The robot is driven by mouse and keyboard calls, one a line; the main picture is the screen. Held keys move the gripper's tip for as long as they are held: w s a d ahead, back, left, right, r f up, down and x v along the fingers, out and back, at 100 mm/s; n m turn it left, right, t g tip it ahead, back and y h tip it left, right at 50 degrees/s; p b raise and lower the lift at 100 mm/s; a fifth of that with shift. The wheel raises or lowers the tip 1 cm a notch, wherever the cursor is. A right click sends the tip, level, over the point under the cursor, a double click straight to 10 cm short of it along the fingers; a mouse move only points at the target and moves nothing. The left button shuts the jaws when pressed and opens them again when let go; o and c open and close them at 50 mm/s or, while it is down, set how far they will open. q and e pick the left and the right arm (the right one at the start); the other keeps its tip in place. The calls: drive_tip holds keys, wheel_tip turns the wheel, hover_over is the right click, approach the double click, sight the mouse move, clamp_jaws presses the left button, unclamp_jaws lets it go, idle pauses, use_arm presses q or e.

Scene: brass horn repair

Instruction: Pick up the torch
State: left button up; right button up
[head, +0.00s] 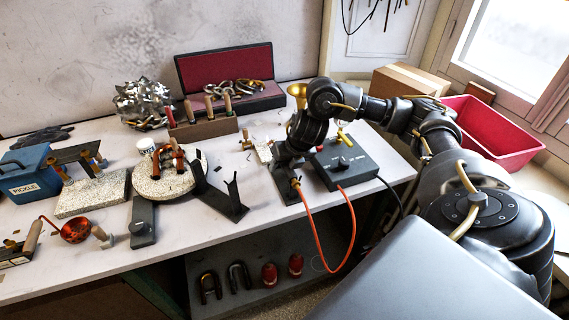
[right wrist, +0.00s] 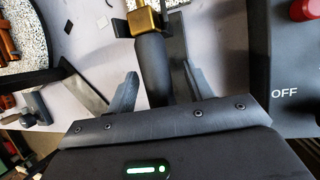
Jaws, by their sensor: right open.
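The torch (right wrist: 153,65) has a dark cylindrical handle with a brass collar. In the right wrist view its handle stands between the two fingers of my right gripper (right wrist: 157,90), which are spread apart. I see a gap on both sides of the handle. In the head view my right gripper (head: 284,160) points down at the bench, beside the dark control box, and my wrist hides most of the torch. An orange hose (head: 309,222) runs from the torch's place and hangs over the bench's front edge. My left gripper is out of view.
The dark control box (head: 345,162) stands close on the right; its OFF marking shows in the wrist view (right wrist: 290,60). A dark angled metal stand (head: 226,200), a round speckled block (head: 168,185) and a blue PICKLE box (head: 28,174) are to the left. A red bin (head: 492,130) is right.

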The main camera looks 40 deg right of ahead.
idle(0.3)
drive_tip(key=c, duration=1.1)
drive_tip(key=shift+o, duration=0.2)
drive_tip(key=shift+r, duration=0.1)
